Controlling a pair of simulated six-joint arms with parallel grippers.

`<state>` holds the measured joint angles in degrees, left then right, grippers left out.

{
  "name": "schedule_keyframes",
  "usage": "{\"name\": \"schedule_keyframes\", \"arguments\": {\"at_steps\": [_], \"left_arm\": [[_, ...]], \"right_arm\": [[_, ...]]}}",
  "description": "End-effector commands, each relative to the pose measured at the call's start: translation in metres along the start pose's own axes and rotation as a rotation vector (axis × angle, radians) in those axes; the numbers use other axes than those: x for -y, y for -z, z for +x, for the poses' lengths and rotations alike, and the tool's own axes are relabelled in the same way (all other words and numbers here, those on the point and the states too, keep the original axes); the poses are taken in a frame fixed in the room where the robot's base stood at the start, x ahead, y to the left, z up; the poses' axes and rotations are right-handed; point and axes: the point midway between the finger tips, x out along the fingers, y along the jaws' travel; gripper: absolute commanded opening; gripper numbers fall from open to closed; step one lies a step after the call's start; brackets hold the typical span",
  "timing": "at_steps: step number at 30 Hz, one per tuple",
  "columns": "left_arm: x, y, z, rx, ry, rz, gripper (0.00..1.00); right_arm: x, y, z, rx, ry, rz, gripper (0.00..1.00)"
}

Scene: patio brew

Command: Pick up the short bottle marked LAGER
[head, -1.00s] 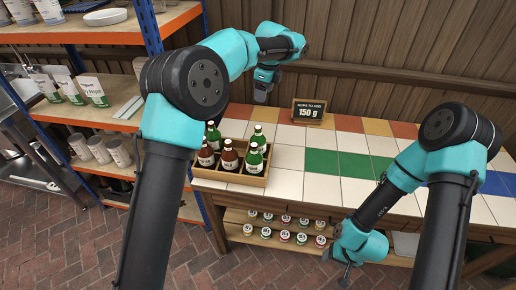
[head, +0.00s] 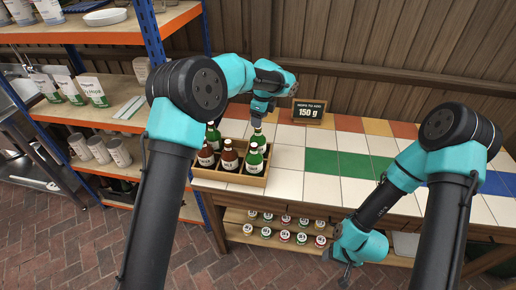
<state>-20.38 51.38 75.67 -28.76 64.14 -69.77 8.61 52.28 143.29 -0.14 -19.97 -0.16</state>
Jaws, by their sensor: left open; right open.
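A wooden crate (head: 241,180) on the left of the tiled counter holds several bottles with white labels. Brown bottles (head: 229,157) and a green bottle (head: 253,160) stand in its front row. Another green bottle (head: 213,136) is at the back left, and one more green bottle (head: 258,138) is at the back right. The labels are too small to tell surely which reads LAGER. My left gripper (head: 259,117) points down, open, just above the back right green bottle, whose top it partly hides. My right gripper (head: 346,281) is open and empty, low before the counter front.
A small black sign (head: 308,112) reading 150 g stands at the back of the counter (head: 290,160). Small capped jars (head: 285,236) line the shelf beneath. An orange and blue rack (head: 155,40) stands left. The counter right of the crate is clear.

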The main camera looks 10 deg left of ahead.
Motion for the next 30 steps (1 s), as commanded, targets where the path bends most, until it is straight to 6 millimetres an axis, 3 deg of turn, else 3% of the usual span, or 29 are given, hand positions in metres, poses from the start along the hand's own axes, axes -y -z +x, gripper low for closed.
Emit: {"name": "schedule_keyframes", "arguments": {"at_steps": [14,24,30], "left_arm": [[0.0,0.0,0.009,-0.001,0.0,0.0,0.63],[0.001,0.0,0.05,0.0,-0.001,0.001,0.63],[0.0,0.0,0.059,-0.001,0.0,0.0,0.63]], "right_arm": [[0.0,0.0,0.0,0.0,0.0,0.0,0.58],[0.0,0.0,0.0,0.0,0.0,0.0,0.58],[0.0,0.0,0.0,0.0,0.0,0.0,0.58]]}}
